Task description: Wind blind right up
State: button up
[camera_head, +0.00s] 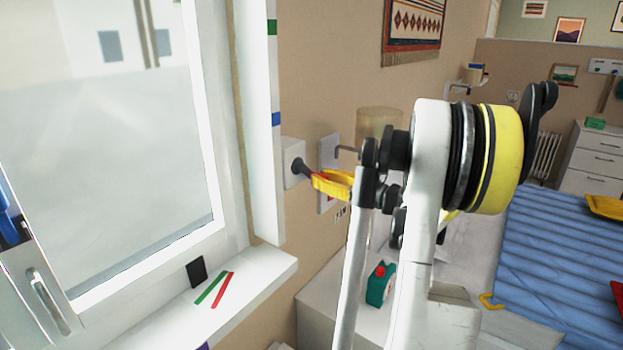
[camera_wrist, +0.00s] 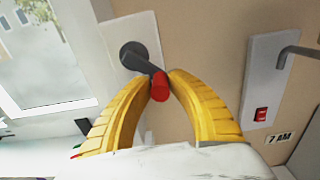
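The blind's winder is a white box (camera_head: 292,163) on the wall right of the window, with a black crank (camera_head: 303,168). In the wrist view the crank arm (camera_wrist: 143,58) slants down to the right from its hub and ends in a red knob (camera_wrist: 160,87). My gripper's yellow fingers (camera_head: 331,183) reach to the crank. In the wrist view the gripper (camera_wrist: 160,82) has a fingertip on each side of the red knob, apparently touching it. I cannot make out the blind itself; the window pane (camera_head: 110,140) shows uncovered.
A wall plate (camera_wrist: 270,80) with a grey lever and red switch is close right of the winder. The window frame carries green (camera_head: 272,27) and blue (camera_head: 276,119) marks. The sill (camera_head: 240,290) holds red and green strips. A teal bottle (camera_head: 379,285) stands below my arm.

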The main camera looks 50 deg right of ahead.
jog(key=shift+d+r, duration=0.2)
jog(key=shift+d, duration=0.05)
jog(key=shift+d+r+p, duration=0.4)
jog(key=shift+r+p, duration=0.15)
jog(key=shift+r, duration=0.3)
jog(key=shift+d+r+p, duration=0.1)
jog(key=shift+r+p, duration=0.55)
jog(key=shift+r, duration=0.3)
jog(key=shift+r, duration=0.35)
jog(key=shift+c, duration=1.4)
jog(key=shift+f, duration=0.1)
grip_shut()
